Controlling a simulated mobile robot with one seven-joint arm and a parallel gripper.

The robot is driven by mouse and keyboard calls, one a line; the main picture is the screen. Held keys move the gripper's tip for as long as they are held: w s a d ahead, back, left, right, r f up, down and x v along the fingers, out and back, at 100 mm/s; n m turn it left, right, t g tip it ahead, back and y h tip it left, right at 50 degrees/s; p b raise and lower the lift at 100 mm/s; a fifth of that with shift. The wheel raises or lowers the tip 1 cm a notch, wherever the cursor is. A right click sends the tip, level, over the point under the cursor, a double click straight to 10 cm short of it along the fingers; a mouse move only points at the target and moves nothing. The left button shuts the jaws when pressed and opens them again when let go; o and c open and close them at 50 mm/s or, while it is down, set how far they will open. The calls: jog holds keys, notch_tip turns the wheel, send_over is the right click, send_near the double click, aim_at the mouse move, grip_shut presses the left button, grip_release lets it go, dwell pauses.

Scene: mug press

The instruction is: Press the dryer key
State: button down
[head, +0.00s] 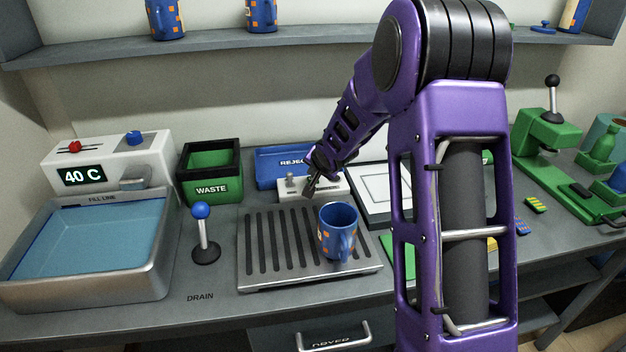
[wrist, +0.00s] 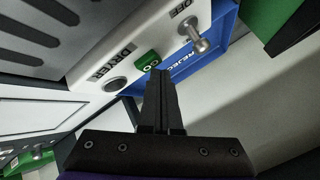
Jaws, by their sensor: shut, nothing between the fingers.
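A white control box (head: 328,187) stands behind the ribbed drain rack; it also shows in the wrist view (wrist: 130,68). In the wrist view it carries a DRYER label (wrist: 111,62), a round grey button (wrist: 115,84), a green GO key (wrist: 148,61) and a metal toggle switch (wrist: 198,42) by an OFF label. My gripper (head: 309,192) is at the box, its fingers shut and empty. In the wrist view the fingertips (wrist: 161,73) appear just beside the green GO key; contact cannot be told. In the head view my gripper and wrist hide part of the box.
A blue mug (head: 338,230) stands on the drain rack (head: 262,270). A blue REJECT bin (head: 275,155) is behind the box and a green WASTE bin (head: 208,170) to its left. A blue-knobbed lever (head: 203,235) stands left of the rack. A shelf (head: 215,42) runs above.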

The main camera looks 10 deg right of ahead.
jog(key=shift+f+b, duration=0.4)
jog(key=shift+f, duration=0.1)
dwell(0.7)
jog(key=shift+r, duration=0.1)
jog(key=shift+r+p, duration=0.8)
jog(key=shift+r+p, duration=1.85)
jog(key=shift+r, duration=0.65)
